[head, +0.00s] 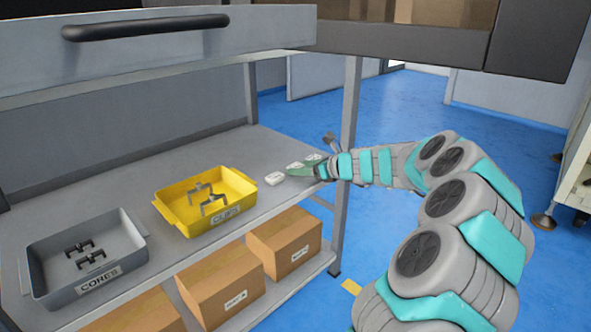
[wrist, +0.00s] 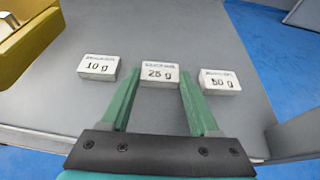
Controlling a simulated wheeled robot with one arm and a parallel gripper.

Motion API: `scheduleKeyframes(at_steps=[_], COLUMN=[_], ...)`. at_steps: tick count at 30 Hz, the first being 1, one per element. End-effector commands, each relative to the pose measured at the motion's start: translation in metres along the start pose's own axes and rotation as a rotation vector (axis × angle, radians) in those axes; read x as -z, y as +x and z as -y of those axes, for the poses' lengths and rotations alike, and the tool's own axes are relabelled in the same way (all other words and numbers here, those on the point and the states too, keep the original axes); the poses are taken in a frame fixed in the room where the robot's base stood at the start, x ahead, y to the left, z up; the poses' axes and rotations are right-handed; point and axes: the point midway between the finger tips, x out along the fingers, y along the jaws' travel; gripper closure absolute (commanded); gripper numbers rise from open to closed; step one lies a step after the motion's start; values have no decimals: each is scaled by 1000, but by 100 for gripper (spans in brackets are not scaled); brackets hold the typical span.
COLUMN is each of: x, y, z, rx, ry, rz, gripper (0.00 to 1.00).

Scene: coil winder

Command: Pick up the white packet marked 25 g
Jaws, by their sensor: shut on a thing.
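The white packet marked 25 g (wrist: 159,74) is in the middle of the wrist view, between the green fingertips of my gripper (wrist: 159,82). The fingers are shut on it from both sides, and it is near the grey shelf surface; I cannot tell whether it is lifted. A white packet marked 10 g (wrist: 98,67) sits to its left and one marked 50 g (wrist: 220,82) to its right, both on the shelf. In the head view my gripper (head: 303,166) reaches in from the right at the shelf's right end, partly hiding the packets.
A yellow bin (head: 165,211) labelled CLIPS and a grey bin (head: 128,276) labelled CORES stand left on the shelf (head: 262,152). Cardboard boxes (head: 222,281) are below. A shelf post (head: 350,110) stands close to my arm, and a drawer with a black handle (head: 145,27) hangs above.

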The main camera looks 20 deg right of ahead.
Motion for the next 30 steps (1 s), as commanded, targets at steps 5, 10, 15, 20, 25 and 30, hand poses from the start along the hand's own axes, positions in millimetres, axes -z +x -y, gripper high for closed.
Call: scheduleKeyframes(at_steps=[5,10,15,20,25,30], x=[0,0,0,-2,-12,-29], y=[0,0,0,-1,-5,-12], z=[0,0,0,0,0,0], rx=[0,0,0,0,0,0], ry=[0,0,0,0,-1,-2], rz=[0,0,0,0,0,1], gripper=[69,88,90,90,90,90])
